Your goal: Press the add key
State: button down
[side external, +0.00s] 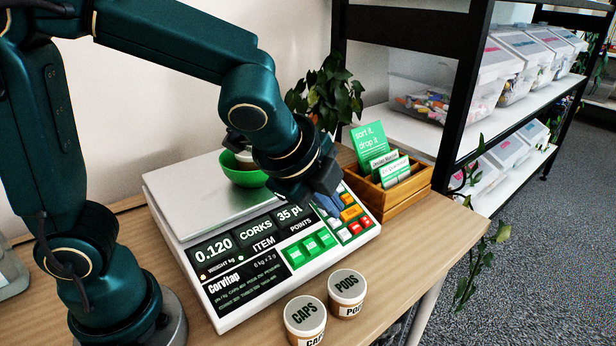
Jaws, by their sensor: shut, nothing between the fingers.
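The white scale (230,316) stands on the wooden table with its keypad at the front right. Its displays read 0.120, CORKS and 35 pt. The key labels are too small to read, so I cannot tell which one is the add key. My gripper (329,205) is shut and empty, pointing down over the back left part of the keypad, hiding some keys. I cannot tell whether its tips touch a key.
A green bowl (242,177) sits on the scale's metal plate (190,200), partly behind my gripper. A wooden box (408,194) with cards stands right of the scale. Two jars, CAPS (305,316) and PODS (346,288), stand in front. A shelf unit with bins is beyond.

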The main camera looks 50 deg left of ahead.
jog(key=shift+f, duration=0.1)
jog(key=shift+a+f, duration=0.6)
jog(key=shift+f, duration=0.7)
jog(key=shift+a+f, duration=0.6)
jog(key=shift+f, duration=0.7)
jog(key=shift+a+f, duration=0.6)
jog(key=shift+f, duration=0.7)
jog(key=shift+a+f, duration=0.15)
jog(key=shift+f, duration=0.25)
jog(key=shift+a+f, duration=0.15)
jog(key=shift+f, duration=0.2)
jog(key=shift+d+r, duration=0.3)
jog(key=shift+r, duration=0.45)
jog(key=shift+d+r, duration=0.35)
jog(key=shift+r, duration=0.4)
jog(key=shift+d+r, duration=0.35)
jog(key=shift+r, duration=0.45)
jog(key=shift+d+r, duration=0.35)
jog(key=shift+r, duration=0.4)
